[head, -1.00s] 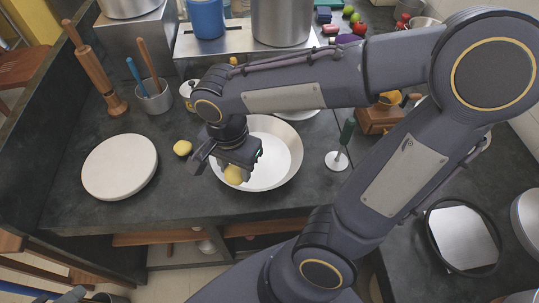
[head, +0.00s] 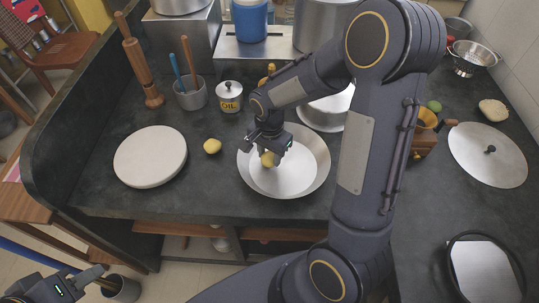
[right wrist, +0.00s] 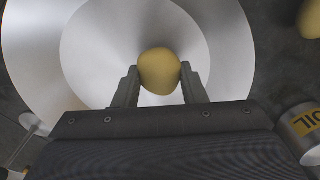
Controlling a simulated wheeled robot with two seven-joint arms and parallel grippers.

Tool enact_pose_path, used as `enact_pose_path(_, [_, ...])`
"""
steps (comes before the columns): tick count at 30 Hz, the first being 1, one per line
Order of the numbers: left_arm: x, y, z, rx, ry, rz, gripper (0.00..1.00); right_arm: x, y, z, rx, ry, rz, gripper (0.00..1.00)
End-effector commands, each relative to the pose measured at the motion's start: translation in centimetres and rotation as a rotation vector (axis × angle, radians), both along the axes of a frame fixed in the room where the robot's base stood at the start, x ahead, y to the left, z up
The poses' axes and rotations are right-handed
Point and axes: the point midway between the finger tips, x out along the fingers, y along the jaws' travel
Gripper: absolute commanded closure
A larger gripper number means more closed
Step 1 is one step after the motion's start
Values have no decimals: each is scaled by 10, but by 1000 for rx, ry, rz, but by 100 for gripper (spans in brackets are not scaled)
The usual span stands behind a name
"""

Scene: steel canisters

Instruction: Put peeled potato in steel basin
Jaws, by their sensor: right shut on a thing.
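A wide, shallow steel basin (head: 316,164) stands on the dark counter; its inside also shows in the right wrist view (right wrist: 95,45). My right gripper (head: 268,153) is over the basin, pointing down, shut on a yellow peeled potato (head: 268,160). The potato is between both fingertips in the right wrist view (right wrist: 160,72), with the basin floor behind it. I cannot tell whether it touches the floor. A second yellow potato (head: 212,146) lies on the counter left of the basin. My left gripper (head: 92,277) is low at the left, away from the counter; its jaws are unclear.
A round white board (head: 150,157) lies left of the loose potato. An oil pot (head: 229,97) and a utensil cup (head: 190,97) stand behind. A steel pot (head: 325,112) is behind the basin. A lid (head: 488,155) lies at the right. The counter front is clear.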

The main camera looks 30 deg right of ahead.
Motion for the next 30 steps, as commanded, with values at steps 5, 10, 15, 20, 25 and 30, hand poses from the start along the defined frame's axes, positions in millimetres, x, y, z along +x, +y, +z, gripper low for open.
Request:
enact_pose_path(5, [0, 0, 0, 0, 0, 0, 64, 0, 0, -8, 0, -1, -1, 92])
enact_pose_path(10, [0, 0, -1, 0, 0, 0, 64, 0, 0, -8, 1, -2, -1, 92])
enact_pose_path(15, [0, 0, -4, 0, 0, 0, 64, 0, 0, -11, 0, -1, -1, 57])
enact_pose_path(20, [0, 0, -3, 0, 0, 0, 64, 0, 0, -11, 1, 0, -1, 41])
enact_pose_path(25, [0, 0, -3, 0, 0, 0, 64, 0, 0, -11, 1, 0, -1, 41])
enact_pose_path(30, [0, 0, 2, 0, 0, 0, 64, 0, 0, -4, 1, -2, -1, 41])
